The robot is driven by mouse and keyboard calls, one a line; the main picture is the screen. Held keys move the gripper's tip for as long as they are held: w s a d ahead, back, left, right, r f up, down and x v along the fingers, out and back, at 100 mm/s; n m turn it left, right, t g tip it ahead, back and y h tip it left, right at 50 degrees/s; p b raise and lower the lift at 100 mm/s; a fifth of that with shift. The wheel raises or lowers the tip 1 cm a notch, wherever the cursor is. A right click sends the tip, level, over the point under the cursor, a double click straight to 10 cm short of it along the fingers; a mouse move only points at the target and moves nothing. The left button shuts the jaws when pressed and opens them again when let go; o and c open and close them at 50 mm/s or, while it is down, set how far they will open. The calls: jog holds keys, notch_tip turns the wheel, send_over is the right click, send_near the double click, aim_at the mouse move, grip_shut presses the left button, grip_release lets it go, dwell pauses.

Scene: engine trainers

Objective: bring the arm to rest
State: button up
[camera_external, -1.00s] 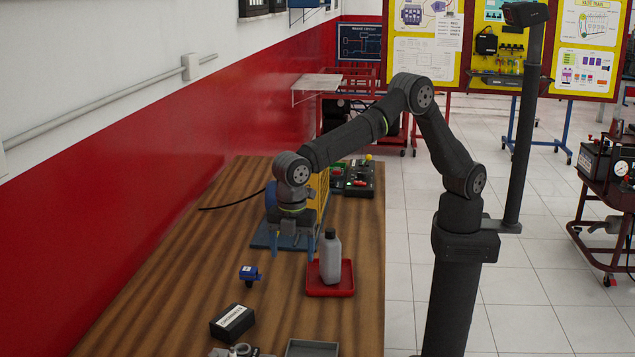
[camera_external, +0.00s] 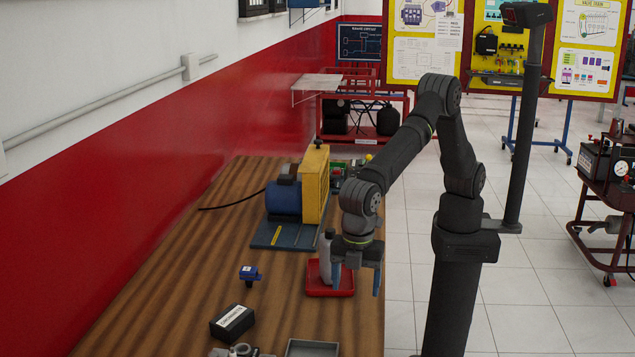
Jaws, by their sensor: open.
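My gripper (camera_external: 357,279) points down at the right edge of the wooden table, with its two blue-tipped fingers apart and nothing seen between them. It hangs in front of the right side of a red tray (camera_external: 318,289). A grey bottle (camera_external: 326,254) stands upright in the tray, partly hidden by my gripper. I cannot tell whether the left finger touches the bottle.
A blue motor with a yellow guard (camera_external: 314,186) stands on a blue base behind the tray. A small blue part (camera_external: 249,275), a black box (camera_external: 232,322) and a grey tray (camera_external: 312,348) lie nearer. The table's left middle is clear.

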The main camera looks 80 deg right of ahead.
notch_tip(320, 180, down, 6)
jog(key=shift+w+d+f, duration=0.1)
jog(key=shift+w+f, duration=0.05)
dwell(0.4)
notch_tip(320, 180, up, 7)
jog(key=w+d, duration=0.7)
jog(key=w, duration=0.5)
jog(key=shift+w+d+r+n, duration=0.15)
jog(key=shift+w+r+n, duration=0.15)
jog(key=shift+w+r, duration=0.15)
